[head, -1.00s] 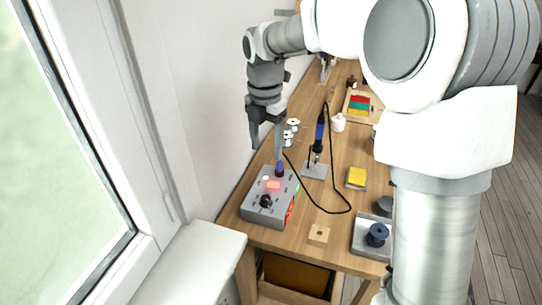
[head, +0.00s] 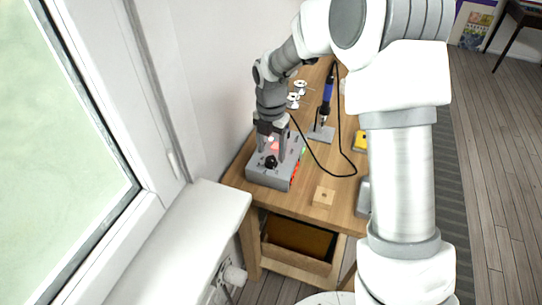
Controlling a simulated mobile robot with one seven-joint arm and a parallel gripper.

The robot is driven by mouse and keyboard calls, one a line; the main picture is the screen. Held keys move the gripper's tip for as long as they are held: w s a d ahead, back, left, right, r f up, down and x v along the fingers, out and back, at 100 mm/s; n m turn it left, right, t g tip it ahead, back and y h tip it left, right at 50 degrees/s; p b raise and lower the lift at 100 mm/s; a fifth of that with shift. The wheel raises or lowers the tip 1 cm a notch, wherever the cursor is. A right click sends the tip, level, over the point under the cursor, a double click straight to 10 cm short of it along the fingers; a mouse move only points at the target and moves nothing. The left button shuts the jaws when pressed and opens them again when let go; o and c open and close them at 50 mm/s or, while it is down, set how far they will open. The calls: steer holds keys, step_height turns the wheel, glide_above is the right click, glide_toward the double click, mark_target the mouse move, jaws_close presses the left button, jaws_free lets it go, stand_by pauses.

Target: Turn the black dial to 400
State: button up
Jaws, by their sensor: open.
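The black dial (head: 271,161) sits on the sloped front of the grey control box (head: 265,179) at the near left of the workbench. My gripper (head: 271,154) points down over the box. Its two fingers are apart, one on each side of the dial as seen from here. I cannot tell whether they touch it. The scale marks around the dial are too small to read, and my fingers cover part of the box top. A reddish display shows partly between the fingers.
A soldering iron (head: 326,98) stands in its holder behind the box, its black cable (head: 338,174) looping right. A small wooden block (head: 323,197) lies at the bench's front edge. A yellow sponge (head: 360,141) is partly hidden by my arm. White spools (head: 293,97) stand near the wall.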

mark_target(271, 161)
steer(key=shift+f, duration=1.35)
jaws_close()
